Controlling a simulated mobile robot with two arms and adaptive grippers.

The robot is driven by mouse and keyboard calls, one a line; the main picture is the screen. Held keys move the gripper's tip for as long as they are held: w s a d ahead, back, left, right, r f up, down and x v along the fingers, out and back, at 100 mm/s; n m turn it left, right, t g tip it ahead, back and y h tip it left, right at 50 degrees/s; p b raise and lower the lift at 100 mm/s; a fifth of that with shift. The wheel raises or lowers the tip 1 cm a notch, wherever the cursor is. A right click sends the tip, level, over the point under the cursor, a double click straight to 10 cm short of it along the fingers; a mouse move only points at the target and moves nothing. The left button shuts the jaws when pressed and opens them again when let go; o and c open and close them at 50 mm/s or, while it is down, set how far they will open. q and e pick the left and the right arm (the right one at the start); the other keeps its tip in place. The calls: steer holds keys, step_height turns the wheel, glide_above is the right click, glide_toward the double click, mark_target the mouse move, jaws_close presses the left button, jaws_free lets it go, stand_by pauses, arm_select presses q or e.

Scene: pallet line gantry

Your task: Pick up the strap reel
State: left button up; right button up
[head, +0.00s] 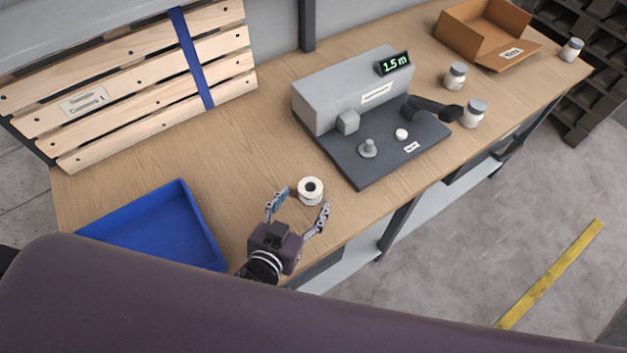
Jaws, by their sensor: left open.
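The strap reel (311,197) is a small white roll with a dark centre hole. It sits on the wooden table in the head view, near the middle. My left gripper (297,205) is open, with its fingers pointing toward the reel. One fingertip is to the left of the reel and the other is to its lower right. I cannot tell whether either finger touches it. My right gripper is not in view.
A blue tray (218,262) lies left of my gripper. A grey machine (325,97) with a "1.5 m" display stands behind the reel. White jars (455,76) and a cardboard box (463,42) are at the back right. A strapped wooden pallet (130,107) is at the left.

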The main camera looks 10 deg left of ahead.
mark_target(307, 194)
arm_select(q)
steer(key=shift+p+x, duration=0.3)
steer(key=shift+x, duration=0.85)
steer(key=x, duration=0.4)
steer(key=shift+a+f+p, duration=0.15)
steer(key=shift+p, duration=0.25)
steer(key=c, duration=0.4)
steer(key=shift+c, duration=1.3)
steer(key=c, duration=0.7)
steer(key=shift+o, duration=0.2)
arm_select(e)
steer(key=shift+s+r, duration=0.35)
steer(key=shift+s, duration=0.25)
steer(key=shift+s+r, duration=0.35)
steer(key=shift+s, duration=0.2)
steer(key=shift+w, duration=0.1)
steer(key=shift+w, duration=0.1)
